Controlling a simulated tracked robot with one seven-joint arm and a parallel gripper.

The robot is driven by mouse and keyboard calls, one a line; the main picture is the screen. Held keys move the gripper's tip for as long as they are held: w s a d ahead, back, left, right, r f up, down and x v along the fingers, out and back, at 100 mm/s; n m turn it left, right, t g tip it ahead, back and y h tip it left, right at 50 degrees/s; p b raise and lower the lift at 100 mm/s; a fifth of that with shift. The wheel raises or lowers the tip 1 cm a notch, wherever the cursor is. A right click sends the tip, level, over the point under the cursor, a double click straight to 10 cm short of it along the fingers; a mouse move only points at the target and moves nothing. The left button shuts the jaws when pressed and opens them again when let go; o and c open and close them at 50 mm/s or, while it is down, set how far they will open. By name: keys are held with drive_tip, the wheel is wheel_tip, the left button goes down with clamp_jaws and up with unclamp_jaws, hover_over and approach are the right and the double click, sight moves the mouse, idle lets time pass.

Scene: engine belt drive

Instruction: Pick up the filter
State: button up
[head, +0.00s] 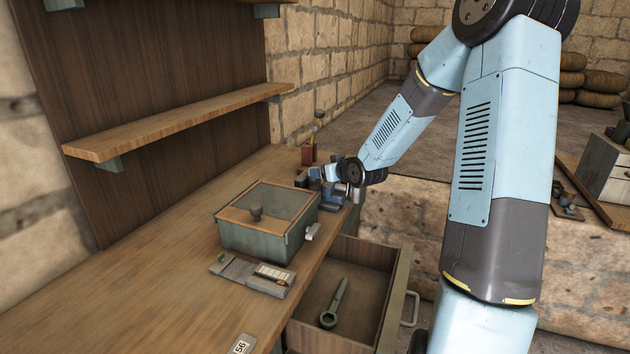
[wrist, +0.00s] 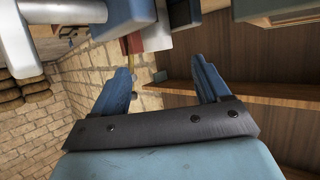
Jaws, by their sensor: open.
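My gripper (wrist: 162,68) is open in the wrist view, its two blue fingers apart with nothing held between them. In the head view my gripper (head: 328,174) is small, at the far end of the workbench among a cluster of small parts. I cannot tell for certain which part is the filter. A pale grey cylinder (wrist: 88,12) lies at the upper left. The red block (head: 307,154) stands upright beyond my gripper in the head view.
A green-grey box with a glass lid (head: 262,247) stands on the bench (head: 150,270). An open drawer (head: 375,305) holds a wrench (head: 335,303). A wooden shelf (head: 180,120) overhangs the bench. The front bench top is mostly clear.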

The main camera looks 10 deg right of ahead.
sight(314, 184)
drive_tip(key=shift+x, duration=3.7)
drive_tip(key=shift+d+f, duration=0.15)
drive_tip(key=shift+f, duration=0.05)
drive_tip(key=c, duration=1.2)
drive_tip(key=shift+c, duration=0.2)
drive_tip(key=shift+r, duration=0.15)
